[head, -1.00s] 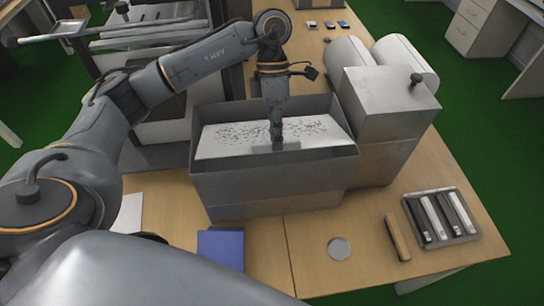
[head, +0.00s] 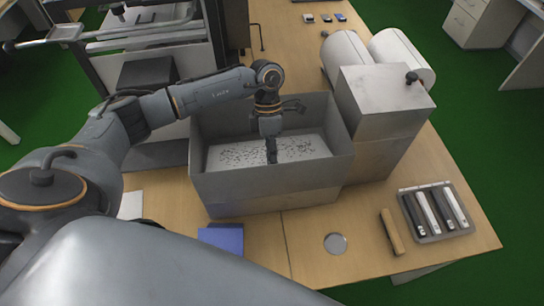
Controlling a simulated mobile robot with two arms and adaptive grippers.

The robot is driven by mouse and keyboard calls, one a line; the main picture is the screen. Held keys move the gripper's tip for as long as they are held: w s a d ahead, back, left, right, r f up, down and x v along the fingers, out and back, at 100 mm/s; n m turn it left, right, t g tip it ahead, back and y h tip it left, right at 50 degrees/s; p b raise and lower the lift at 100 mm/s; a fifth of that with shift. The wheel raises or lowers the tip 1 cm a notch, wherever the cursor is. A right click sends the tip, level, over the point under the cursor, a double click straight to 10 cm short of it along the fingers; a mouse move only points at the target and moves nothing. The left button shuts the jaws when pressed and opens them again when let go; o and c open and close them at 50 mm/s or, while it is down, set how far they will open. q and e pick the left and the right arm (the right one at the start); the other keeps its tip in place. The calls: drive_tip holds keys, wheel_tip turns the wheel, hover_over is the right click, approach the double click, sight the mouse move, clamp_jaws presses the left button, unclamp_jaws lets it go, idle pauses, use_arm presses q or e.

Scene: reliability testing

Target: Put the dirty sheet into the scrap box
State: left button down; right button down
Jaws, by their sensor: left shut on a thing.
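The dirty sheet (head: 232,155) is white with dark specks. It lies roughly flat inside the open grey scrap box (head: 265,203), below the rim. My left gripper (head: 271,158) reaches down into the box from above. Its fingers are shut on the sheet near the middle. The front wall of the box hides the near edge of the sheet, so I cannot tell whether the sheet touches the bottom. My right gripper is not in view.
A grey metal block with two white rolls (head: 402,54) stands right of the box. A tray of bars (head: 438,238), a wooden stick (head: 392,232), a round disc (head: 335,243) and a blue pad (head: 222,236) lie on the table (head: 300,265). A rack stands behind left.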

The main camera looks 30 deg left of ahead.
use_arm(q)
drive_tip(key=shift+f, duration=0.1)
drive_tip(key=c, duration=1.7)
unclamp_jaws()
drive_tip(key=shift+o, duration=0.4)
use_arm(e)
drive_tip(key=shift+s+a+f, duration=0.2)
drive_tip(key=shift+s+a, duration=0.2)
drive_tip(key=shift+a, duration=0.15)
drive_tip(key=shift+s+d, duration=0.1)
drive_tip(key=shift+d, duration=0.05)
